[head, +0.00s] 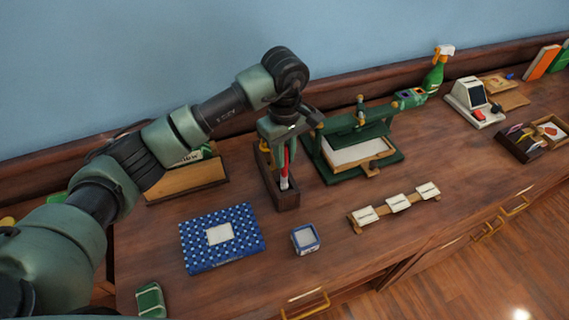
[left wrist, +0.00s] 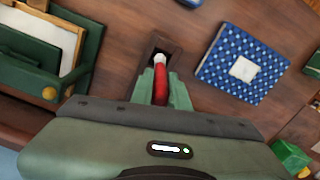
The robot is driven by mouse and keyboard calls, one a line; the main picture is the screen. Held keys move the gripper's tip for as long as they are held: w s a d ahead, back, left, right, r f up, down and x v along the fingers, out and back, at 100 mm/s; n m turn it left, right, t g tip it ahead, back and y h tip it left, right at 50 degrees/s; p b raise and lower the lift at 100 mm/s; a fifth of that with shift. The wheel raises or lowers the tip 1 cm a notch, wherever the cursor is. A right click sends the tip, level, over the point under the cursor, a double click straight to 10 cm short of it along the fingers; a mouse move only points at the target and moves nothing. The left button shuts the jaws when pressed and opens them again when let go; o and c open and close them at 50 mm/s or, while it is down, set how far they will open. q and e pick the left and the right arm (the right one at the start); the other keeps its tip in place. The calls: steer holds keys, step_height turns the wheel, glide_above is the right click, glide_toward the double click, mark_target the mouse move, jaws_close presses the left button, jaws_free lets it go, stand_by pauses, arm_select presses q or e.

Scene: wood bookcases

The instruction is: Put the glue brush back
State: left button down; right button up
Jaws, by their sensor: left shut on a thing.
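The glue brush has a red handle and a pale ferrule; in the head view it (head: 285,170) points down at the narrow dark wooden holder (head: 288,202). My left gripper (head: 288,150) is above the holder, shut on the glue brush. In the left wrist view the red handle (left wrist: 160,82) is between the green fingers (left wrist: 160,98), and the pale end lies over or within the opening of the holder (left wrist: 174,47). How deep the brush sits, and its bristles, I cannot tell. My right gripper is not in view.
A green press (head: 330,174) stands close right of the holder. A wooden box (head: 185,182) is to its left. A blue patterned book (head: 200,248), a small blue-rimmed dish (head: 305,240) and a card rack (head: 385,213) lie in front. Bare wood separates them.

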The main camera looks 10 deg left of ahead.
mark_target(285, 169)
arm_select(q)
steer(key=shift+f, duration=0.6)
step_height(285, 169, down, 3)
steer(key=shift+f+p, duration=0.15)
steer(key=shift+p, duration=0.45)
steer(key=shift+f, duration=0.15)
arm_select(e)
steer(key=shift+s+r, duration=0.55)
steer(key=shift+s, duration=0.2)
arm_select(q)
steer(key=shift+f, duration=0.15)
steer(key=c, duration=1.4)
jaws_free()
steer(key=shift+o, duration=0.2)
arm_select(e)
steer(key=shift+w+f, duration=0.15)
